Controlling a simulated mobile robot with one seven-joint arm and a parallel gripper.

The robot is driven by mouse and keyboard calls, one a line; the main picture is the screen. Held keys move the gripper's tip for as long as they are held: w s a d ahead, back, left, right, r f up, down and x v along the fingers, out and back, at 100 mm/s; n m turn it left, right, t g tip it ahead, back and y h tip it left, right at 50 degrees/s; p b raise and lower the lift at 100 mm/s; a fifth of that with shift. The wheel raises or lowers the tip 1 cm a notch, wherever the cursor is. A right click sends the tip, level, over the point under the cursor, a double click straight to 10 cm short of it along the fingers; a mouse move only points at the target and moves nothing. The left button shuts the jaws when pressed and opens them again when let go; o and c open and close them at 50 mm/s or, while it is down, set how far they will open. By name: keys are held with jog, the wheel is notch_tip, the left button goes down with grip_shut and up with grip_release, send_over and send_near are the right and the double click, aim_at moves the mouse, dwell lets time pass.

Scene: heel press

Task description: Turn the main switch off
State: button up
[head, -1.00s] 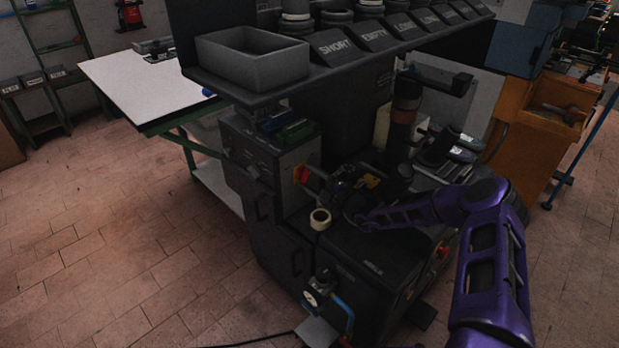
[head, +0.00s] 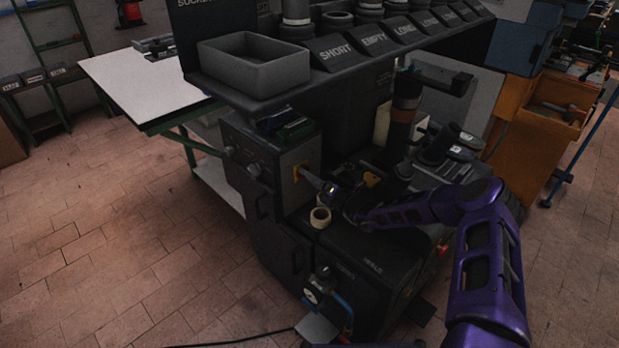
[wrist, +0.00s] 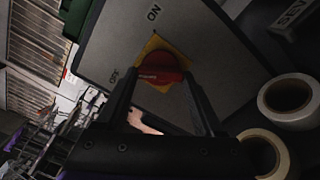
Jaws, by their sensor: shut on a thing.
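The main switch is a red knob (wrist: 160,66) on a yellow plate (wrist: 158,42), set in the grey side panel of the machine's control box (wrist: 215,45). The wrist view shows an ON label (wrist: 154,12) above it and an OFF label (wrist: 114,75) to its left. My gripper (wrist: 158,80) has its two fingers on either side of the knob and is shut on it. In the head view the yellow plate (head: 300,170) shows at the tips of my gripper (head: 309,177). The knob is mostly hidden there. I cannot tell its exact turn angle.
Tape rolls (head: 320,217) stand on the machine top just below my gripper. A dark shelf with a grey bin (head: 253,68) overhangs the control box. A dark post (head: 404,115) stands to the right, behind my arm. A white table (head: 140,85) is at the back left.

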jog(key=shift+n, duration=1.3)
jog(key=o, duration=1.4)
jog(key=p+v, duration=0.1)
jog(key=v, duration=1.6)
jog(key=shift+s+d, duration=0.15)
jog(key=shift+d, duration=0.1)
